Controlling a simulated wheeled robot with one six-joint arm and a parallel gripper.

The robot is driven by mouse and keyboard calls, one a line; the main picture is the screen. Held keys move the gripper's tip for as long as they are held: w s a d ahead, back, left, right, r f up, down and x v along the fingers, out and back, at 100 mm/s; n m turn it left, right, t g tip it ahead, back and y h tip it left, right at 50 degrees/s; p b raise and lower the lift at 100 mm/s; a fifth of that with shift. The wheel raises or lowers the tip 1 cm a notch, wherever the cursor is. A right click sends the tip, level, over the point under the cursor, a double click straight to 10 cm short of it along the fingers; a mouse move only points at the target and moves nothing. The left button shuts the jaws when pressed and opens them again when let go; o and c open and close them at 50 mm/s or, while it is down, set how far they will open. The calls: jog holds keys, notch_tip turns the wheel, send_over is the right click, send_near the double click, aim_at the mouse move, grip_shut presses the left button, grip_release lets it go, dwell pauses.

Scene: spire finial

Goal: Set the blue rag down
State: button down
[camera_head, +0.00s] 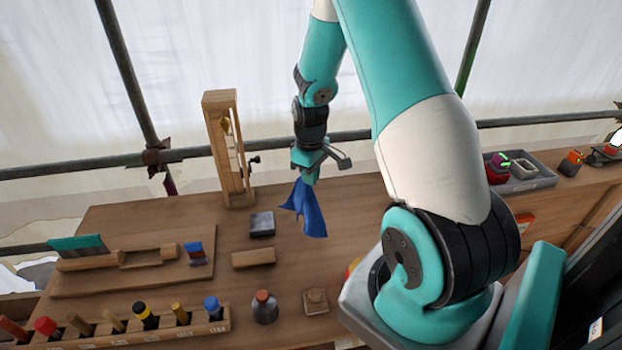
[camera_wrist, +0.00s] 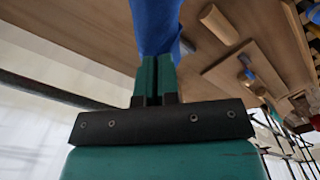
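The blue rag (camera_head: 308,210) hangs from my gripper (camera_head: 306,178) in the head view, above the wooden bench. My gripper is shut on the rag's upper end. In the wrist view the rag (camera_wrist: 155,25) shows between and beyond the closed fingers (camera_wrist: 155,75). The rag's lower tip hangs over the bench top (camera_head: 330,255); I cannot tell whether it touches the wood.
A dark grey block (camera_head: 262,223) and a wooden block (camera_head: 253,258) lie left of the rag. A tall wooden frame (camera_head: 226,150) stands behind. A tool rack (camera_head: 150,325) and a small bottle (camera_head: 265,308) are in front. A grey tray (camera_head: 530,180) sits at right.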

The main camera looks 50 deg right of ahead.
notch_tip(320, 180, up, 5)
jog(key=shift+f+p, duration=0.15)
jog(key=shift+p, duration=0.85)
